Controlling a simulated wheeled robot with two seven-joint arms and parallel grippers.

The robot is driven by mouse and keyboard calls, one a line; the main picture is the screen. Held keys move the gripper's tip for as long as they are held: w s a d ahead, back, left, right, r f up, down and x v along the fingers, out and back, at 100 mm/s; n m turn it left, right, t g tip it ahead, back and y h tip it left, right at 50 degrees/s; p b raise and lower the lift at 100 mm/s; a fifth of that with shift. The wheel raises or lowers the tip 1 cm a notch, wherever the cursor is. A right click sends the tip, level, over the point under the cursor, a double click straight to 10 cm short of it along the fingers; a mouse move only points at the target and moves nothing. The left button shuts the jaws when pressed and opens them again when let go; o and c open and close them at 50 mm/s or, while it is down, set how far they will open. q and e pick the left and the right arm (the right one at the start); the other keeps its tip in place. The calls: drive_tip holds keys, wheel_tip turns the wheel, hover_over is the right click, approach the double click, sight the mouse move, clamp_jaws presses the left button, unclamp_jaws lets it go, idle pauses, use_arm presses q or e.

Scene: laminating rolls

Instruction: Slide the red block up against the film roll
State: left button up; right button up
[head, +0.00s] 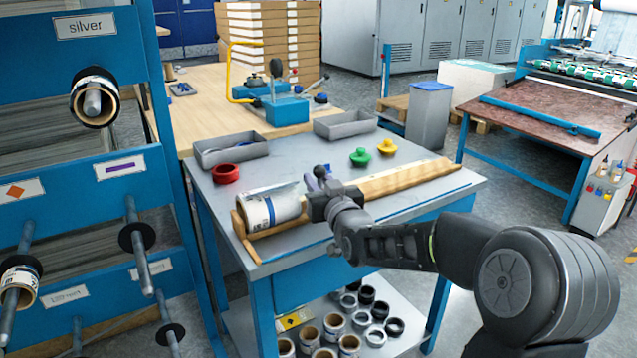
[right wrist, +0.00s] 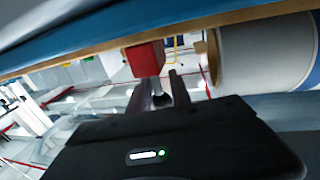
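The film roll (head: 272,208), white with a printed label, lies at the left end of a wooden trough (head: 405,180) on the grey-topped table. It also shows at the upper right of the right wrist view (right wrist: 265,55). The red block (right wrist: 146,57) is in the right wrist view, just beyond my fingertips, with a gap between it and the roll. In the head view my gripper appears to hide the block. My right gripper (head: 322,184) is over the trough, right of the roll; its fingers, also in the wrist view (right wrist: 158,84), stand apart with the block not between them. My left gripper is out of view.
A red ring (head: 226,173), a green knob (head: 359,157) and a yellow knob (head: 387,147) stand behind the trough. Two grey bins (head: 232,148) (head: 345,125) sit at the table's back. A blue rack (head: 85,200) with roll spindles stands close on the left.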

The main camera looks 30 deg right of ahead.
drive_tip(key=shift+o, duration=0.3)
drive_tip(key=shift+r, duration=0.1)
drive_tip(key=shift+s, duration=0.25)
drive_tip(key=v, duration=0.7)
drive_tip(key=shift+s+a, duration=0.1)
drive_tip(key=shift+s, duration=0.1)
